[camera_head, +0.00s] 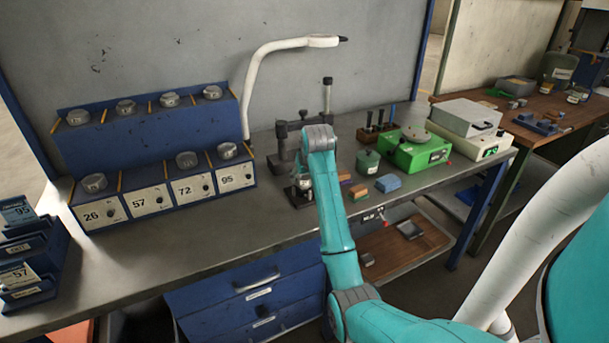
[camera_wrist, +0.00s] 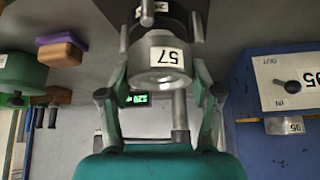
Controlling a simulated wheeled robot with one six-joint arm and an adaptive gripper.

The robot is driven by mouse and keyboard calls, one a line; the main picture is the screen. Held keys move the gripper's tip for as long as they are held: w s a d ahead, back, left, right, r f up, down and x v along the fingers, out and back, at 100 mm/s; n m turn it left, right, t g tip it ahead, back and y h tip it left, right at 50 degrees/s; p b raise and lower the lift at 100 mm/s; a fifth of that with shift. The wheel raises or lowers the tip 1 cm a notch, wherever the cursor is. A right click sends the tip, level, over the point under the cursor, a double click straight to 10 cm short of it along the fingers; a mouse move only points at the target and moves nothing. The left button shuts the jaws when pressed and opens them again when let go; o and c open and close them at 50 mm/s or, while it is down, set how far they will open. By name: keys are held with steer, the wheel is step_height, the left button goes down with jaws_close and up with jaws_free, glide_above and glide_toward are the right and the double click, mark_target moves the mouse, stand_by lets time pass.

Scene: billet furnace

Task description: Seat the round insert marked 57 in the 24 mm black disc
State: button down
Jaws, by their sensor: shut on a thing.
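A round grey metal insert with a white label 57 (camera_wrist: 160,60) is between the fingers of my gripper (camera_wrist: 161,38). My gripper is shut on it. In the head view the gripper (camera_head: 303,182) is low over the bench, beside the dark stand. A black disc (camera_wrist: 150,12) with a white label, too small to read surely, shows right beyond the insert at the top of the wrist view. The insert appears lined up with it, but I cannot tell whether they touch. In the head view a black base (camera_head: 297,198) shows under the gripper, partly hidden by my arm.
A blue rack (camera_head: 160,187) with grey round pieces and numbered drawers stands left. A dark stand with a post (camera_head: 283,148) rises behind the gripper. A green pot (camera_head: 368,161), blue block (camera_head: 388,183) and green device (camera_head: 415,152) stand right.

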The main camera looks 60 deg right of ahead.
steer(key=shift+f, duration=0.6)
steer(key=shift+r, duration=0.85)
stand_by(0.5)
steer(key=shift+f, duration=0.8)
stand_by(0.7)
steer(key=c, duration=0.5)
jaws_free()
steer(key=shift+f, duration=0.1)
steer(key=v, duration=1.1)
stand_by(0.7)
